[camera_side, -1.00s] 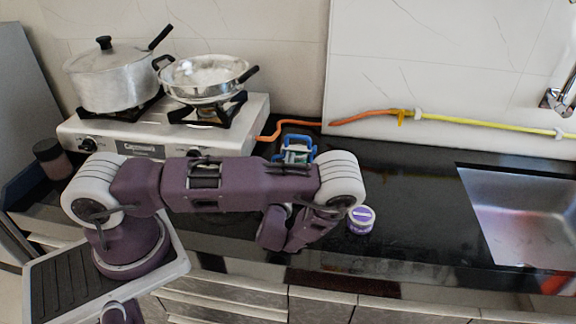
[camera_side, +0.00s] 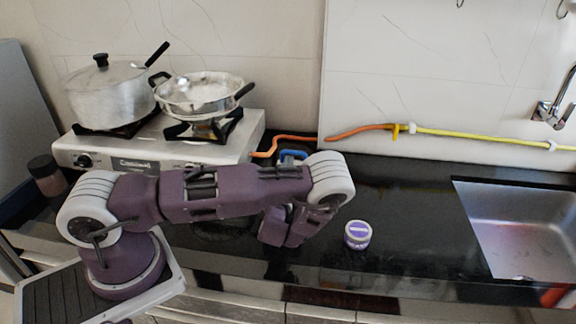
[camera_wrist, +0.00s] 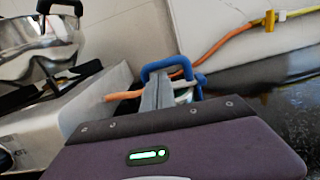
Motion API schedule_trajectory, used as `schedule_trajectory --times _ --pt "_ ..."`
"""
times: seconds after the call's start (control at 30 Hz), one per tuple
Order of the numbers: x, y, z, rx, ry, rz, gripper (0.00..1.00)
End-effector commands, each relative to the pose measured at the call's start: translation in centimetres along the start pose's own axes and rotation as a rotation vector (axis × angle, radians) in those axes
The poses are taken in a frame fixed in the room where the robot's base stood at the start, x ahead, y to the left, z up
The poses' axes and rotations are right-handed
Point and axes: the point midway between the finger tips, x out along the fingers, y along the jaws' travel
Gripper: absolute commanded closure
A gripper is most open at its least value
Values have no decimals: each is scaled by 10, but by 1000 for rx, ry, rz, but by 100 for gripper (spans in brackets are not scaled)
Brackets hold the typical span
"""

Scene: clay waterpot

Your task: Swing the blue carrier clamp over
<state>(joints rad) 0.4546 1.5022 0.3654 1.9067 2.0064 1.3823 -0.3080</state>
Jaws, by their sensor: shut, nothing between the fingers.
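The blue carrier clamp (camera_side: 293,154) shows only as a small blue loop just above my forearm in the side view; the rest is hidden behind my arm. In the wrist view the blue clamp (camera_wrist: 168,64) stands as an upright loop just beyond my fingertips, with a pale part below it. My gripper (camera_wrist: 158,88) is shut with grey fingers together, empty, and overlaps the clamp's left part. I cannot tell whether the fingers touch it. The gripper itself is hidden behind the arm in the side view.
A stove (camera_side: 150,150) with a pot (camera_side: 108,95) and a pan (camera_side: 200,98) stands at the left. An orange hose (camera_side: 355,131) runs along the wall. A purple jar (camera_side: 357,235) sits on the black counter (camera_side: 410,215), with clear room before the sink (camera_side: 520,225).

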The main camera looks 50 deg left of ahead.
Motion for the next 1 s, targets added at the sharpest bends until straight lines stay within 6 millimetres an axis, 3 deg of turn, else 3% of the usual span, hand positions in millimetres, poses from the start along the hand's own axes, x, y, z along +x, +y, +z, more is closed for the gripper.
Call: schedule_trajectory --times 0.47,1.0 --pt "0 -3 10 150 -2 -9 100" --pt "1 -22 35 648 -3 -33 100"
